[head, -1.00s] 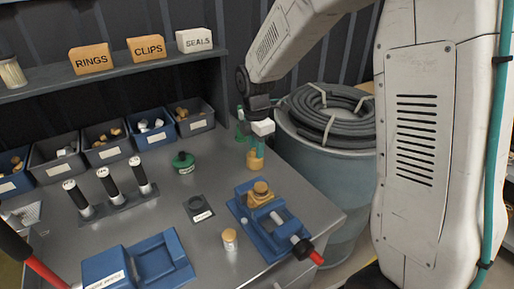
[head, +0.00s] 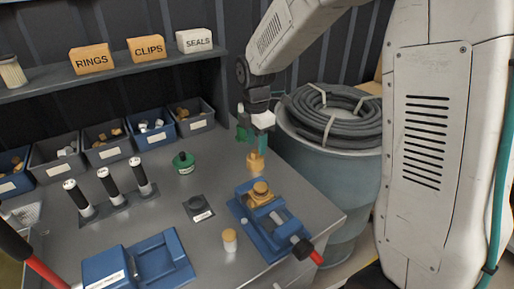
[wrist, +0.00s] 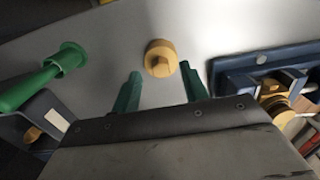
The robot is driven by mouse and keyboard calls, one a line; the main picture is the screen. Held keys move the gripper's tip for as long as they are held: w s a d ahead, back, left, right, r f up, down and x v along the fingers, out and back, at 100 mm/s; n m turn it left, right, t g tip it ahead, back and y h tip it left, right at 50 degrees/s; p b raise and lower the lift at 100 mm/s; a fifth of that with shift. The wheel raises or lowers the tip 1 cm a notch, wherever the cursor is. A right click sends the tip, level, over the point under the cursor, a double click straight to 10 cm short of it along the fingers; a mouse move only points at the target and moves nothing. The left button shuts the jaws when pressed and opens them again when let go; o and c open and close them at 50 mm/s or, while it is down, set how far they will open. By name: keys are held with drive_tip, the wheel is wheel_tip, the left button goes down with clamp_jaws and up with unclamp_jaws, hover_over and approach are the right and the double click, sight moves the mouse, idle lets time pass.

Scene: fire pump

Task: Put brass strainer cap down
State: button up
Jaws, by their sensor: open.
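The brass strainer cap (head: 256,163) stands on the grey bench near its back right edge. My gripper (head: 254,138) is just above it, with its green fingers pointing down. In the wrist view the cap (wrist: 160,58) shows as a round brass piece with a raised knob, lying ahead of and between the two spread green fingertips (wrist: 160,74). The fingers are apart from it and nothing is held. A blue vise-like fixture (head: 268,222) with a brass fitting (head: 260,190) stands nearer the front.
A green-topped jar (head: 184,162), a dark labelled block (head: 199,207) and a small capped jar (head: 229,240) stand on the bench. Parts bins (head: 195,120) line the back. A barrel with coiled hose (head: 335,180) is close on the right.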

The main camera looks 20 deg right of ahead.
sight(256, 151)
wheel_tip(256, 151, up, 9)
drive_tip(key=s+d+r+m, duration=0.1)
drive_tip(key=s+m, duration=0.9)
drive_tip(key=s, duration=0.5)
drive_tip(key=s+d+r+m+t, duration=0.1)
drive_tip(key=s+d+r+m, duration=0.1)
drive_tip(key=s+m, duration=0.8)
drive_tip(key=s, duration=0.5)
drive_tip(key=shift+r, duration=0.2)
